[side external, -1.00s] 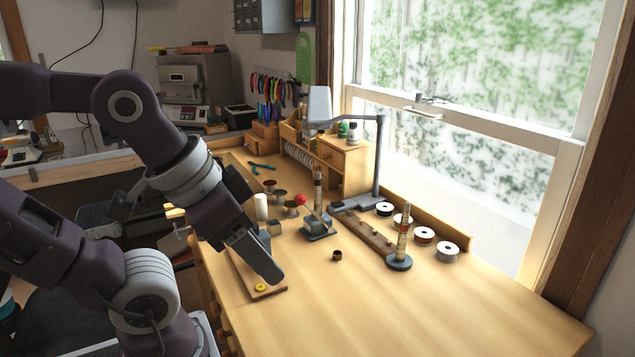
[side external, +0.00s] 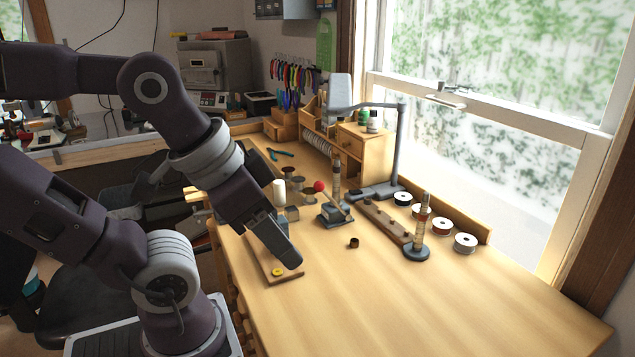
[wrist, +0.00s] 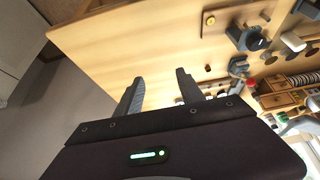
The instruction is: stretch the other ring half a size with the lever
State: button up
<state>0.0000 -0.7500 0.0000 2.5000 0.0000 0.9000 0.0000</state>
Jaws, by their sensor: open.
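The ring stretcher (side external: 333,214) stands on the bench, its stepped post (side external: 337,176) upright and its lever ending in a red ball (side external: 319,186). A small dark brown ring (side external: 353,243) lies loose on the bench in front of it; it also shows in the wrist view (wrist: 207,68). A yellow ring (side external: 277,272) lies at the near end of a wooden board (side external: 289,277), also seen in the wrist view (wrist: 210,20). My gripper (side external: 291,261) hangs above this board's end. In the wrist view its fingers (wrist: 159,92) are apart with nothing between them.
A ringed mandrel (side external: 422,217) stands upright on a round base at right, beside a wooden rack (side external: 386,222) and several spools (side external: 465,242). A lamp (side external: 399,150) and small drawers (side external: 363,147) stand behind. The front and right of the bench (side external: 440,310) are clear.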

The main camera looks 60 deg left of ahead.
jog(key=shift+c, duration=1.3)
notch_tip(320, 180, up, 4)
jog(key=shift+r, duration=0.2)
jog(key=shift+c, duration=0.5)
jog(key=n+g+y, duration=0.6)
jog(key=n+g, duration=0.2)
jog(key=n, duration=2.3)
send_over(325, 194)
jog(key=w+d, duration=0.1)
jog(key=d, duration=0.1)
jog(key=f, duration=1.1)
jog(key=shift+w+a, duration=0.1)
jog(key=shift+a, duration=0.15)
jog(key=x, duration=0.7)
jog(key=shift+d+f, duration=0.15)
grip_shut()
